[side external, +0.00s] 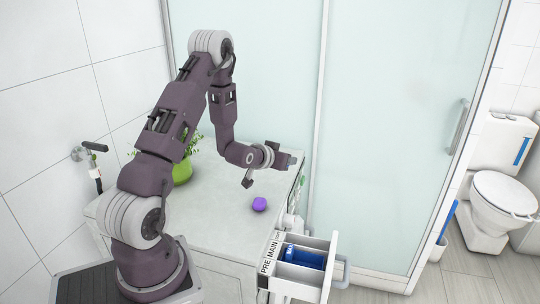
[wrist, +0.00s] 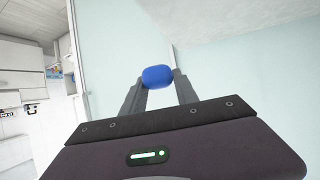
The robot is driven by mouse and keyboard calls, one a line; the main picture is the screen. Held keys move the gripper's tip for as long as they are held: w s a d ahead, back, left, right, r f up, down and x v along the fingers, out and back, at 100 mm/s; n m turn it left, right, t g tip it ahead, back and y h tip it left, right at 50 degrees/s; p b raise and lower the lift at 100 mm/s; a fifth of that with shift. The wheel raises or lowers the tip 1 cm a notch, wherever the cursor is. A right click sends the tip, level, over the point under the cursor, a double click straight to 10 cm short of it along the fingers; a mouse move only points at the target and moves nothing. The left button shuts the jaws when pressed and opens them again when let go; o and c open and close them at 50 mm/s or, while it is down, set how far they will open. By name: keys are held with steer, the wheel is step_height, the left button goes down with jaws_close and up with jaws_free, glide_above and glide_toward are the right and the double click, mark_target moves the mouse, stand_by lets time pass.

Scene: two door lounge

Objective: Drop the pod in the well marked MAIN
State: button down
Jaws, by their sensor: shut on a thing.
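A blue rounded pod (wrist: 157,76) is held between the fingertips of my gripper (wrist: 160,83) in the wrist view. In the side view my gripper (side external: 292,161) is stretched out to the right, level above the counter's right edge; the pod cannot be made out there. The open drawer (side external: 334,262) is below and to the right of my gripper. Its left edge carries a white label strip (side external: 268,256) reading PRE and MAIN, with a third, small marking unreadable. A blue part (side external: 303,256) with white lettering sits inside the drawer. The well floors are partly hidden.
A purple round object (side external: 259,204) lies on the white counter (side external: 215,225). A green pot (side external: 182,171) with a plant stands behind my arm. Glass panels (side external: 400,120) rise behind the counter and drawer. A toilet (side external: 500,195) stands far right.

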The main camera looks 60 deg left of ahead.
steer(key=d+m+t+h, duration=0.1)
steer(key=d+m+h, duration=0.85)
steer(key=d, duration=0.65)
steer(key=s+d+f+m+g+h, duration=0.2)
steer(key=s+d+m+g+h, duration=0.1)
steer(key=s+d+m+h, duration=0.3)
step_height(320, 180, down, 6)
steer(key=shift+w+d+y, duration=0.3)
steer(key=shift+d+y, duration=0.05)
steer(key=shift+d, duration=0.05)
steer(key=c, duration=0.9)
jaws_free()
steer(key=shift+o, duration=0.2)
